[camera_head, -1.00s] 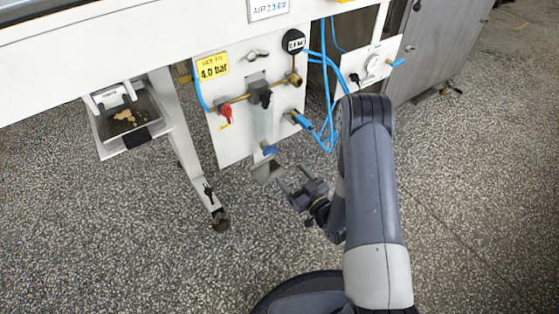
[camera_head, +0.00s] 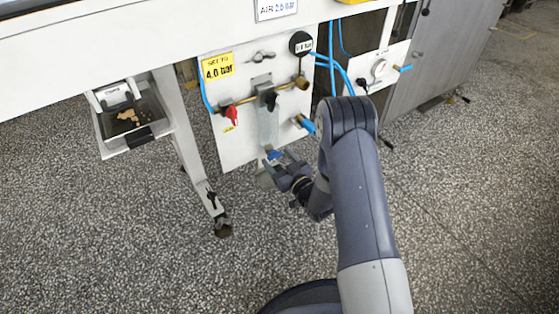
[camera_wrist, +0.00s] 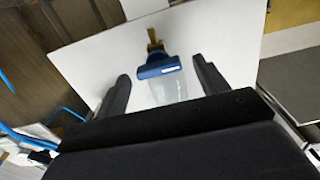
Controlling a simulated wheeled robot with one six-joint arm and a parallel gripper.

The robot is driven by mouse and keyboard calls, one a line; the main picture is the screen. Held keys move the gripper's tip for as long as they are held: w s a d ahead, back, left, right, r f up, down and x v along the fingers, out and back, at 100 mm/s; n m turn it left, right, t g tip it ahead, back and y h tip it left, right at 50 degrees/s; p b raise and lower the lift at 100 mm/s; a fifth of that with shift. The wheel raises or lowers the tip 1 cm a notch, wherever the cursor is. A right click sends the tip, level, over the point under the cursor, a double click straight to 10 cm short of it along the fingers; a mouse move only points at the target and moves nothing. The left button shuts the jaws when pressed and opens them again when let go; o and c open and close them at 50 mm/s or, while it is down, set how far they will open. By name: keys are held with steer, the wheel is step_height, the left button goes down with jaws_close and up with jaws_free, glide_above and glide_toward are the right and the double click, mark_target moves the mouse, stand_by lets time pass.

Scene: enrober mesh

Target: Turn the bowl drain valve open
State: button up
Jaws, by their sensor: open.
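The bowl drain valve appears to be the small blue handle (camera_head: 274,155) below the clear filter bowl (camera_head: 267,128) on the white panel. In the wrist view the blue handle (camera_wrist: 157,68) lies between the two dark fingers, with a brass fitting (camera_wrist: 154,42) on one side and a pale translucent part (camera_wrist: 168,88) on the other. My gripper (camera_head: 280,162) is open at the handle in the head view. In the wrist view my gripper (camera_wrist: 162,80) has a visible gap on both sides of the handle. Contact is not visible.
The white panel (camera_head: 235,135) carries a red-handled valve (camera_head: 232,115), a black gauge (camera_head: 301,43) and a blue-ended fitting (camera_head: 304,123). Blue hoses (camera_head: 334,75) run at its right. A tray with brown pieces (camera_head: 133,138) hangs left of a white machine leg (camera_head: 185,150).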

steer(key=c, duration=1)
steer(key=shift+m, duration=0.4)
steer(key=m+b, duration=0.1)
steer(key=m, duration=0.1)
steer(key=shift+d+f+m+b, duration=0.1)
steer(key=shift+m+b, duration=0.25)
steer(key=shift+m, duration=0.05)
steer(key=m+b, duration=0.1)
steer(key=m, duration=0.4)
steer(key=shift+w, duration=0.1)
steer(key=m, duration=0.4)
steer(key=m+b, duration=0.1)
steer(key=m, duration=0.4)
steer(key=shift+d+f, duration=0.15)
steer(key=shift+m, duration=0.3)
